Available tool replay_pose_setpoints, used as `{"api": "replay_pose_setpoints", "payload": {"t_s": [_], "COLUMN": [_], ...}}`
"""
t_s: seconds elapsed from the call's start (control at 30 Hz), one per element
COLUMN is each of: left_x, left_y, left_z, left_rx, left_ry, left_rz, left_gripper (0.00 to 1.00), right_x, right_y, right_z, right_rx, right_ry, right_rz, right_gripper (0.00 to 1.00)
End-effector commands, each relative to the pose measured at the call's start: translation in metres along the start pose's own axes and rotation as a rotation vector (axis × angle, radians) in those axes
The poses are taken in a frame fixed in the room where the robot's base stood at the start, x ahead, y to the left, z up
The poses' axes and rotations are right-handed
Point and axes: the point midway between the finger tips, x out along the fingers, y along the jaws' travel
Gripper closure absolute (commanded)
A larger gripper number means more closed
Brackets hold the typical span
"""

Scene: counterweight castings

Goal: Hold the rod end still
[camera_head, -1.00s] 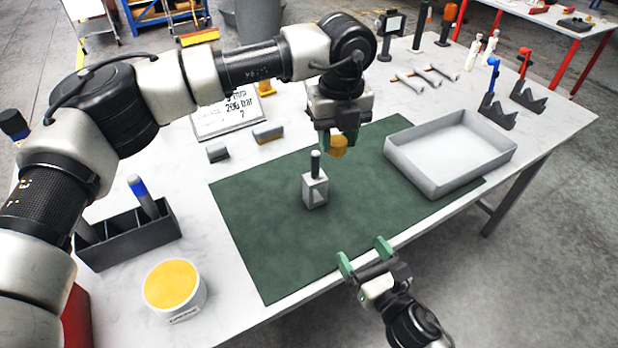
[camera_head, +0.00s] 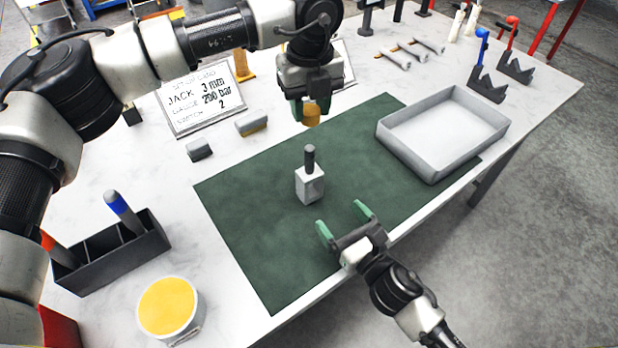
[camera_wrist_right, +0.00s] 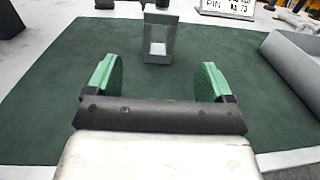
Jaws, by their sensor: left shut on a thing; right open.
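The rod end (camera_head: 310,185) is a light grey block with a dark upright pin on top, standing on the green mat (camera_head: 260,240). In the right wrist view the block (camera_wrist_right: 159,38) shows a window through its front, beyond my fingertips. My right gripper (camera_head: 340,221) is open and empty, low over the mat's front edge, its green fingers pointing towards the block and apart from it. My left gripper (camera_head: 311,104) is shut on a small orange-yellow piece (camera_head: 313,116), held above and behind the rod end. Most of that piece is hidden by the fingers.
A grey tray (camera_head: 390,140) stands at the right of the mat. A dark divided holder (camera_head: 85,275) and a yellow-topped tub (camera_head: 168,306) are at left. The mat around the rod end is clear.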

Motion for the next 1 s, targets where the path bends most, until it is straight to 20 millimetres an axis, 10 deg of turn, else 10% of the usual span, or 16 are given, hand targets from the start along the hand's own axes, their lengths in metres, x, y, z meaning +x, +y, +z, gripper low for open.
{"api": "replay_pose_setpoints", "payload": {"t_s": [1.0], "left_x": [0.000], "left_y": [0.000], "left_z": [0.000], "left_rx": [0.000], "left_ry": [0.000], "left_rz": [0.000], "left_gripper": [0.86], "right_x": [0.120], "right_y": [0.000], "right_z": [0.000], "right_rx": [0.000], "right_ry": [0.000], "right_rz": [0.000], "right_gripper": [0.17]}}
